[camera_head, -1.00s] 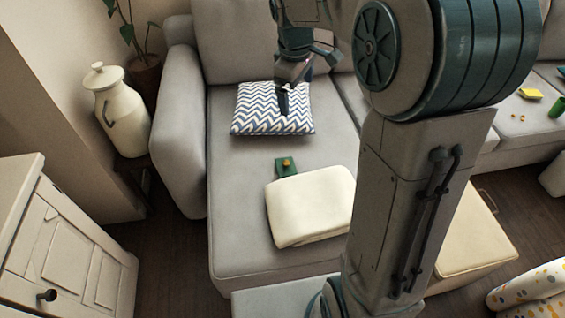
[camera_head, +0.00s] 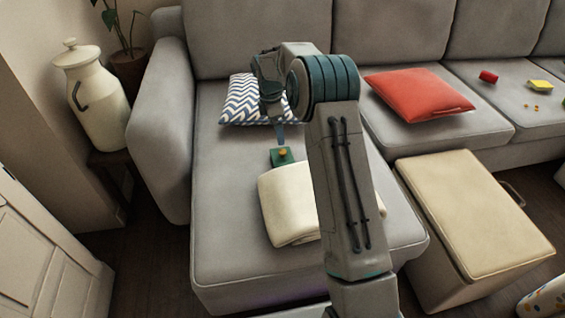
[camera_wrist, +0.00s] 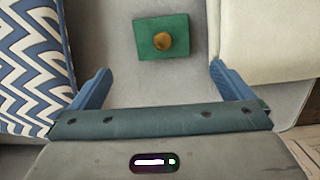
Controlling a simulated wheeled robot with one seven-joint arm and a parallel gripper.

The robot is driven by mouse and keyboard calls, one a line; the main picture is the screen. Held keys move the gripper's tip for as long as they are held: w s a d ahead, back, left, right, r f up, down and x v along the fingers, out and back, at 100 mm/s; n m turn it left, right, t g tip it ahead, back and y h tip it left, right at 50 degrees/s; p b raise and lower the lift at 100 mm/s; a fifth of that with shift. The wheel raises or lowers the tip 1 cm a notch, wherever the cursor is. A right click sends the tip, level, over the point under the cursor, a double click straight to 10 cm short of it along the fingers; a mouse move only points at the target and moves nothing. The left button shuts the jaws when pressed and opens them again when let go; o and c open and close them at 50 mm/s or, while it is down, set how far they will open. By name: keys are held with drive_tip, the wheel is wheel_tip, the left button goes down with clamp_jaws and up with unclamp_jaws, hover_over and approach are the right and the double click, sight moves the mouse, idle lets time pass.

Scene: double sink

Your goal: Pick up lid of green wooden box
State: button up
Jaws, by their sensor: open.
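The green wooden box (camera_head: 283,157) sits on the grey sofa seat, just behind a folded cream blanket. Its lid (camera_wrist: 148,45) faces up in the wrist view, green with a round golden-brown knob (camera_wrist: 162,41) on top. The box's sides are barely visible from above. My gripper (camera_wrist: 158,80) is open and empty, with its two blue fingers spread wide. In the wrist view the box lies ahead of the fingertips, between their lines and apart from them. In the head view my gripper (camera_head: 279,134) hangs above the seat near the box, fingers pointing down.
A zigzag-patterned pillow (camera_head: 243,100) lies behind the box, and the cream blanket (camera_head: 285,205) lies in front. A red pillow (camera_head: 418,95) lies on the sofa at right. A cream-topped ottoman (camera_head: 470,210) stands at front right. Bare seat surrounds the box's left side.

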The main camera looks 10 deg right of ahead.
sight(282, 151)
drive_tip(key=f, duration=0.2)
drive_tip(key=f+b, duration=0.1)
drive_tip(key=f, duration=0.1)
drive_tip(key=f+b, duration=0.1)
drive_tip(key=f, duration=0.1)
drive_tip(key=shift+d+f, duration=0.3)
drive_tip(key=shift+d, duration=0.1)
drive_tip(key=shift+s+d+f+b, duration=0.15)
drive_tip(key=shift+f+b, duration=0.35)
drive_tip(key=shift+f, duration=0.4)
drive_tip(key=shift+d+f+b, duration=0.15)
drive_tip(key=shift+f+b, duration=0.3)
drive_tip(key=shift+f, duration=0.4)
drive_tip(key=shift+s+d+f+b, duration=0.15)
drive_tip(key=shift+f+b, duration=0.35)
drive_tip(key=shift+f, duration=0.4)
drive_tip(key=shift+w, duration=0.1)
drive_tip(key=shift+r, duration=0.1)
drive_tip(key=c, duration=0.8)
